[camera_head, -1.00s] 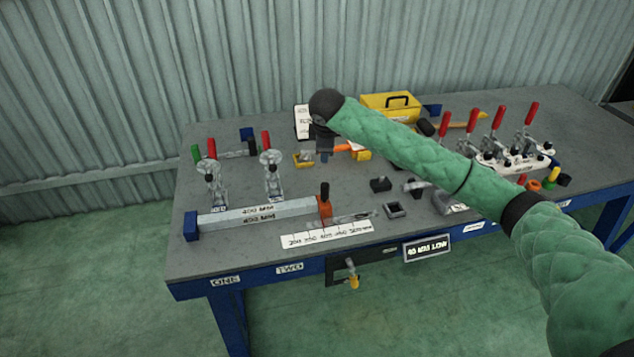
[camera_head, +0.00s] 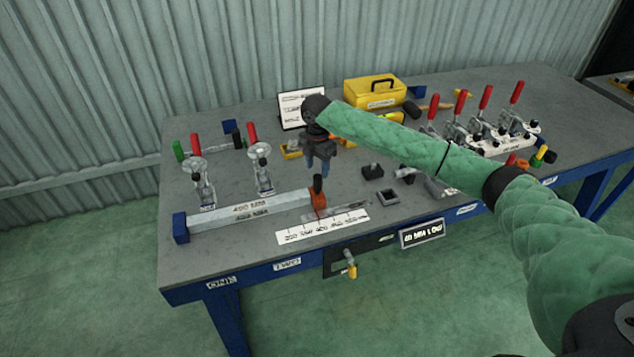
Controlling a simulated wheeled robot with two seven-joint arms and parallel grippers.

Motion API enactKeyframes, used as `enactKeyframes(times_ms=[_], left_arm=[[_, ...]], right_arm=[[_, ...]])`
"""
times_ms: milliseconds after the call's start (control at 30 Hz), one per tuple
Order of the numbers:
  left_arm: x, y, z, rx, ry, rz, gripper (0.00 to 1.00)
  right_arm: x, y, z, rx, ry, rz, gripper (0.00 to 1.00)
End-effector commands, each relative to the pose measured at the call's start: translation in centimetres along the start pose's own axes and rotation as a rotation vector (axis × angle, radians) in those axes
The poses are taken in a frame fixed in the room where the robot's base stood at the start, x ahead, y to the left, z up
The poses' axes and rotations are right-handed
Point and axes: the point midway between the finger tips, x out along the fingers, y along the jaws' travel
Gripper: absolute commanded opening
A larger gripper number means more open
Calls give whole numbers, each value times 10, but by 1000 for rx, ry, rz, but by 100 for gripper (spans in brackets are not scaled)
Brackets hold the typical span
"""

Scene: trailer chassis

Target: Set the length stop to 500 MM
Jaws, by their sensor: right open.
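The length stop is an orange block (camera_head: 319,202) with an upright black knob (camera_head: 318,184). It stands at the right end of a pale bar (camera_head: 250,209) marked 400 MM. A blue end block (camera_head: 180,228) is at the bar's left end. A white scale strip (camera_head: 322,226) with printed numbers lies in front of the stop; the stop is near its middle, but I cannot read the exact mark. My right gripper (camera_head: 318,171) points down, open and empty, just behind and above the knob. It looks apart from the knob. My left gripper is out of view.
Two toggle clamps (camera_head: 203,182) stand behind the bar. Several red-handled clamps (camera_head: 485,125) stand at the right. A yellow toolbox (camera_head: 373,90) and a white sign (camera_head: 299,108) are at the back. Small dark blocks (camera_head: 387,197) lie right of the stop.

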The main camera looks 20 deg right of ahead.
Motion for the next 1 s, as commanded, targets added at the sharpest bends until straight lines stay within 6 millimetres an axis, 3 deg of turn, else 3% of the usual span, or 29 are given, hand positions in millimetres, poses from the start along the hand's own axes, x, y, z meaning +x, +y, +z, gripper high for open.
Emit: enactKeyframes(times_ms=[533,933,1000], left_arm=[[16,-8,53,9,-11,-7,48],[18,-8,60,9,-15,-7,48],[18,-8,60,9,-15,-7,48]], right_arm=[[64,-1,0,3,0,-1,49],[74,0,0,2,-1,1,49],[74,0,0,2,-1,0,39]])
